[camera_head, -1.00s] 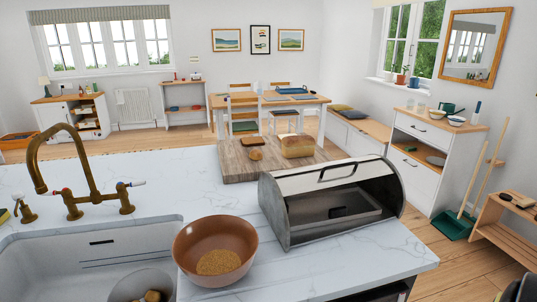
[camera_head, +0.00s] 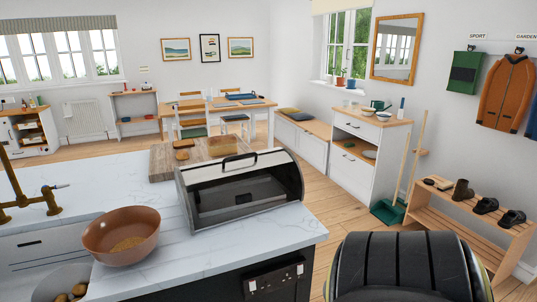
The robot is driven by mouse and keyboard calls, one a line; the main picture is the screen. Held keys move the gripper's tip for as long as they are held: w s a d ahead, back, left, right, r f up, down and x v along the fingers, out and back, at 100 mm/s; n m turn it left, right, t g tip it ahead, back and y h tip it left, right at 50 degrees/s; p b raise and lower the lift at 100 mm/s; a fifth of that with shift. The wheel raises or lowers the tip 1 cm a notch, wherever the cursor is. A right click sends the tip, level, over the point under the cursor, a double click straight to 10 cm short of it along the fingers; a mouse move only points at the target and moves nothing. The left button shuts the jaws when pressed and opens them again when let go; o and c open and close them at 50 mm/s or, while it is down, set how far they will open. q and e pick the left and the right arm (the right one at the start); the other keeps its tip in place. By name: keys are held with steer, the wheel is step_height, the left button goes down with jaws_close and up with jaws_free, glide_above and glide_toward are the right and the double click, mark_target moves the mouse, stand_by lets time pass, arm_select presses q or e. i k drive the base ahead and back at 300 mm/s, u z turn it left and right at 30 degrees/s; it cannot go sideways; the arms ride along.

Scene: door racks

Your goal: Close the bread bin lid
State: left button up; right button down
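The bread bin (camera_head: 248,218) stands on the white marble worktop, in the middle of the head view. It is a metal roll-top bin with dark end panels. Its curved lid (camera_head: 228,173) is raised towards the top, and the front is open onto a dark, empty-looking interior. A black bar handle (camera_head: 239,161) sits on the lid near the top. Neither of my grippers is in view, and nothing touches the bin's lid.
A wooden board (camera_head: 162,162) with bread lies behind the bin. A brown bowl (camera_head: 122,236) stands to its left, near the sink and brass tap (camera_head: 40,201). The worktop (camera_head: 205,259) is bare in front of the bin. A shoe bench (camera_head: 470,222) stands at right.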

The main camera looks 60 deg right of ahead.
mark_target(253, 161)
steer(key=k, duration=0.1)
steer(key=z, duration=1.3)
